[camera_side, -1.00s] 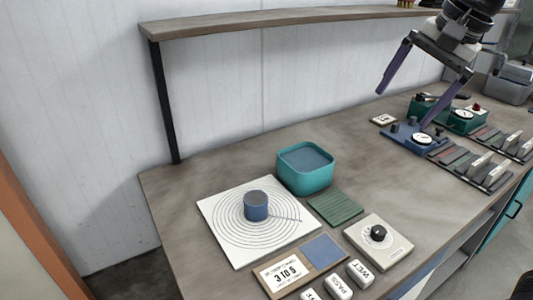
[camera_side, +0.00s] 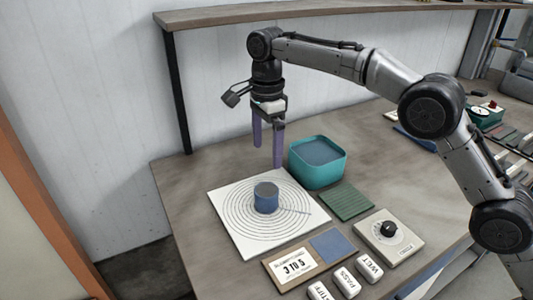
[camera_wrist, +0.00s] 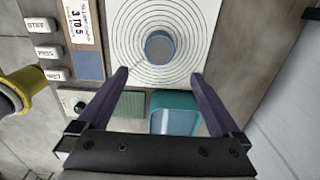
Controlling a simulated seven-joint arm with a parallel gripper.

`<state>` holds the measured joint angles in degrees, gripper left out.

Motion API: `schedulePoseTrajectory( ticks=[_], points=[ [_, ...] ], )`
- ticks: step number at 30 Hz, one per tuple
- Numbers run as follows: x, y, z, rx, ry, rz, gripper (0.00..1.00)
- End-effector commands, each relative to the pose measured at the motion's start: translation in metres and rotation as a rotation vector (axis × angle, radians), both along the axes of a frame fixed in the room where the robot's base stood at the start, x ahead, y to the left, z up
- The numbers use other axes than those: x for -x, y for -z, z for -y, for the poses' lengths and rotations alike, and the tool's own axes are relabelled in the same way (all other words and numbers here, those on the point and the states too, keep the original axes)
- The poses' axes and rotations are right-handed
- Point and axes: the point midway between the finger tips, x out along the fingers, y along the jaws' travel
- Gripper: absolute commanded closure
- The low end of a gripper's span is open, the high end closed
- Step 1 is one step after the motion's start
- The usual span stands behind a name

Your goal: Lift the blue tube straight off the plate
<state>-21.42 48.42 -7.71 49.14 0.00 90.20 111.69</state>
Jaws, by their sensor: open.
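The blue tube (camera_side: 266,200) stands upright near the middle of the white plate (camera_side: 238,233) with printed rings. It has a grey top. In the wrist view the tube (camera_wrist: 160,46) shows beyond and between my fingertips, with the plate (camera_wrist: 202,12) around it. My gripper (camera_side: 268,156) is open and empty, fingers pointing down, above and behind the tube in the side view. In the wrist view my gripper (camera_wrist: 158,75) has its two purple fingers spread wide, apart from the tube.
A teal bin (camera_side: 318,170) stands right behind the plate, close to my fingers. A green ribbed pad (camera_side: 346,201), a dial box (camera_side: 389,238), a "3 TO 5" card (camera_side: 295,267) and several white labelled blocks (camera_side: 345,279) lie to the right and front. A shelf (camera_side: 330,12) runs above the back.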

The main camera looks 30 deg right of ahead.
Motion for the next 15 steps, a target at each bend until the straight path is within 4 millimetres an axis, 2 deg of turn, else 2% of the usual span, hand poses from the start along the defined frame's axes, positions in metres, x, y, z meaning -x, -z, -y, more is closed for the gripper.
schedulePoseTrajectory(
  ticks=[5,15],
  points=[
    [0.002,0.014,-0.002,0.001,-0.005,-0.002,0.00],
    [0.002,0.073,-0.001,0.001,-0.005,-0.003,0.00]
  ],
)
